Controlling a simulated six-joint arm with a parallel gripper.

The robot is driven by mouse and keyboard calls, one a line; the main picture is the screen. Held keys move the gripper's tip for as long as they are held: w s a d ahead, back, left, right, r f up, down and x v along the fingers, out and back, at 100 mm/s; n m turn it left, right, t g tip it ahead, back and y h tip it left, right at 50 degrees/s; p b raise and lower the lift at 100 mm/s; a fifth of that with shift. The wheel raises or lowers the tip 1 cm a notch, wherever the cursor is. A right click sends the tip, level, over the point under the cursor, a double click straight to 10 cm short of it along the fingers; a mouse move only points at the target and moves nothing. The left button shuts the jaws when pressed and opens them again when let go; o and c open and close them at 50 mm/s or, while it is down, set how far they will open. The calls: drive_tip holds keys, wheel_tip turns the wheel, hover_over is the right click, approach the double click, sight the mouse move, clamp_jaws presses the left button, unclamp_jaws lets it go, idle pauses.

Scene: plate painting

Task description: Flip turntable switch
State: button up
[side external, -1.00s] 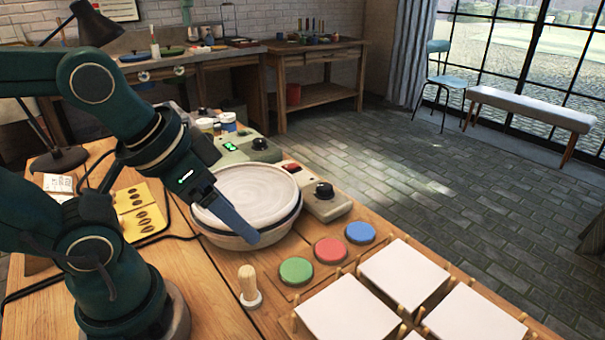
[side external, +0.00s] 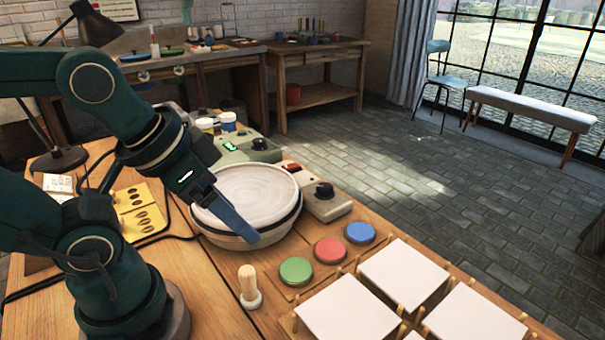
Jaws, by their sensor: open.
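The turntable (side external: 262,190) is a round, pale disc in a white basin with a dark rim line, standing on the wooden table. A grey control box (side external: 335,206) sits against its right side, with a red switch (side external: 292,168) and a black knob (side external: 324,190). My gripper (side external: 240,228) hangs over the left front part of the turntable, its blue-grey finger pointing down to the right. It is apart from the red switch, which lies beyond it to the upper right. The second finger is hidden behind the visible one. Nothing shows in the gripper.
A second box (side external: 240,150) with a green display stands behind the turntable. Green (side external: 296,271), red (side external: 330,251) and blue (side external: 360,232) round pads lie in front. A wooden-handled stamp (side external: 249,285) stands near them. Several white tiles (side external: 404,272) sit between pegs at right.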

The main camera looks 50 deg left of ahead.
drive_tip(key=c, duration=0.8)
drive_tip(key=shift+d+r+m, duration=0.1)
drive_tip(key=shift+m, duration=0.4)
clamp_jaws()
drive_tip(key=w+a+r+m+t+h, duration=0.1)
drive_tip(key=w+a+r+m, duration=0.1)
drive_tip(key=w+r, duration=0.35)
drive_tip(key=w+a+r+m+t, duration=0.1)
drive_tip(key=w+a+r+m, duration=0.1)
drive_tip(key=w, duration=0.7)
drive_tip(key=w+a+f+n, duration=0.2)
drive_tip(key=a+f, duration=0.1)
drive_tip(key=a, duration=0.7)
drive_tip(key=w+a+f+n+y, duration=0.1)
drive_tip(key=a+f+n, duration=0.2)
drive_tip(key=a, duration=0.7)
drive_tip(key=shift+w+a+f, duration=0.15)
drive_tip(key=shift+w+a, duration=0.2)
drive_tip(key=shift+a, duration=0.05)
